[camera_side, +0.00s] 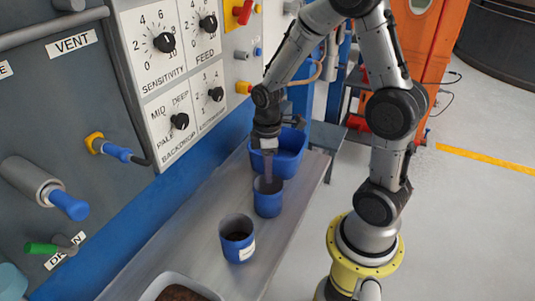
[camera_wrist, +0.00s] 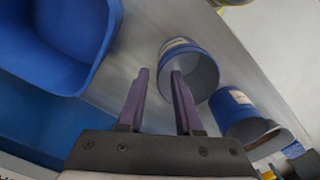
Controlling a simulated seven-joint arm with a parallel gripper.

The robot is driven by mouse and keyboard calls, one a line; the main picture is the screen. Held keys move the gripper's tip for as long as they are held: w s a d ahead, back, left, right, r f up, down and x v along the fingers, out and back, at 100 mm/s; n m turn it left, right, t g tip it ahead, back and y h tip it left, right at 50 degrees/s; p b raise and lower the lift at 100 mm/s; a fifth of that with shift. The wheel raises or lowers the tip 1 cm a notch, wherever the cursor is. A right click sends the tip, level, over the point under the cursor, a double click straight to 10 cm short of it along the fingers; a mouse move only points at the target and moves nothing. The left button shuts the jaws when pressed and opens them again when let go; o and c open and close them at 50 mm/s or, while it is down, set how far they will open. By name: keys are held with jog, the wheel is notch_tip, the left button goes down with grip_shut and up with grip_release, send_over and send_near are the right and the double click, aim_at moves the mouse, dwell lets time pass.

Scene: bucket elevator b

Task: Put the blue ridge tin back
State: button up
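Two blue tins stand upright on the grey bench. One tin (camera_side: 268,204) is directly below my gripper (camera_side: 268,182); the other tin (camera_side: 239,248), with a white label, is nearer the camera. In the wrist view my gripper (camera_wrist: 161,74) has its two fingers apart. The left finger is outside the nearer tin (camera_wrist: 203,62) and the right finger overlaps its opening, with the near wall showing between them. I cannot tell whether they touch it. The other tin (camera_wrist: 238,105) is to the right. The labels are too small to read, so I cannot tell which is the ridge tin.
A larger blue bin (camera_side: 290,166) stands just behind the tin under my gripper; it also shows in the wrist view (camera_wrist: 62,78). A pale tray (camera_side: 176,285) with dark contents is at the front. A panel with knobs (camera_side: 164,42) rises along the left of the bench.

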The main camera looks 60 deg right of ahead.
notch_tip(320, 180, up, 6)
jog(key=shift+r, duration=0.1)
jog(key=s+a+r+m+t, duration=0.5)
jog(key=s+a+r, duration=0.3)
jog(key=s+r, duration=0.3)
jog(key=shift+s+r+m+t, duration=0.3)
jog(key=shift+s+m, duration=0.25)
jog(key=shift+m, duration=0.35)
